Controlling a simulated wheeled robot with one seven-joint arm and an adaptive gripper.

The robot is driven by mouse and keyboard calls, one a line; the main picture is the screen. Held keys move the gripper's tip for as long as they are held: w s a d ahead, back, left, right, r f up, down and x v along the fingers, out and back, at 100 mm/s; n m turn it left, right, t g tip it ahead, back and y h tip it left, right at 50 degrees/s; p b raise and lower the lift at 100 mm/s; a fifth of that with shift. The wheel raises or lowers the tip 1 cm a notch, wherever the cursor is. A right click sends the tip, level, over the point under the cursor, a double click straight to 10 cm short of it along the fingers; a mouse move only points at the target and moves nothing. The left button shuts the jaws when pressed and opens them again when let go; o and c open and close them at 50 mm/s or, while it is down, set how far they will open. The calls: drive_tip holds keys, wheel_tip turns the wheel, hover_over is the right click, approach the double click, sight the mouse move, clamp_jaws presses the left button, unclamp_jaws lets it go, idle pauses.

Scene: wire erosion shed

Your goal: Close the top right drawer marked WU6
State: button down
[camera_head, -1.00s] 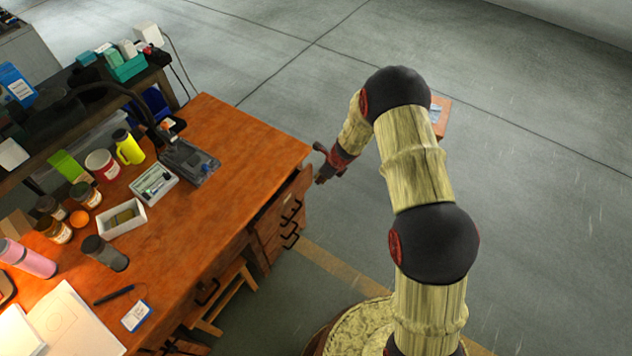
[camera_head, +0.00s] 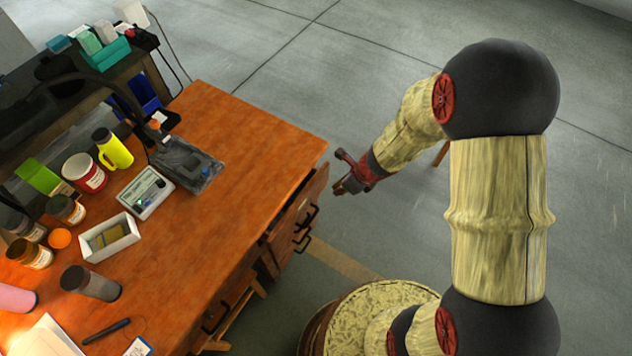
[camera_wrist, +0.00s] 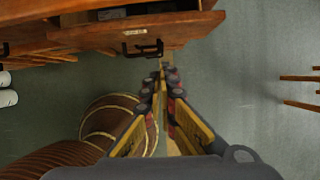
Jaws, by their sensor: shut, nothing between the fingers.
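The top right drawer (camera_head: 312,197) of the orange-brown wooden desk stands partly open under the desk's right corner. In the wrist view its wooden front (camera_wrist: 188,31) crosses the top, with a small pale label too blurred to read and a black bar handle (camera_wrist: 142,49). Some items show inside the drawer. My gripper (camera_head: 341,187) is just right of the drawer front in the head view. In the wrist view my gripper (camera_wrist: 165,69) has its fingertips together, empty, to the right of the handle and close to the front. I cannot tell whether they touch it.
Lower drawers with black handles (camera_head: 302,243) are below. The desk top (camera_head: 230,150) holds jars, a yellow flask (camera_head: 115,152), a white box (camera_head: 110,238) and a dark stand (camera_head: 187,165). Wooden legs (camera_wrist: 300,104) show at right in the wrist view. The floor right of the desk is open.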

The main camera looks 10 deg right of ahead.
sight(309, 192)
drive_tip(key=w+a+f+b, duration=0.4)
drive_tip(key=a+f+b, duration=0.1)
drive_tip(key=f, duration=0.5)
drive_tip(key=shift+w+a+n, duration=0.2)
drive_tip(key=shift+a+n, duration=0.1)
drive_tip(key=shift+a, duration=0.3)
drive_tip(key=shift+a, duration=0.1)
drive_tip(key=shift+w+a+r+p, duration=0.15)
drive_tip(key=shift+w+a+p, duration=0.4)
drive_tip(key=shift+a, duration=0.15)
drive_tip(key=shift+w+a, duration=0.3)
drive_tip(key=shift+a, duration=0.05)
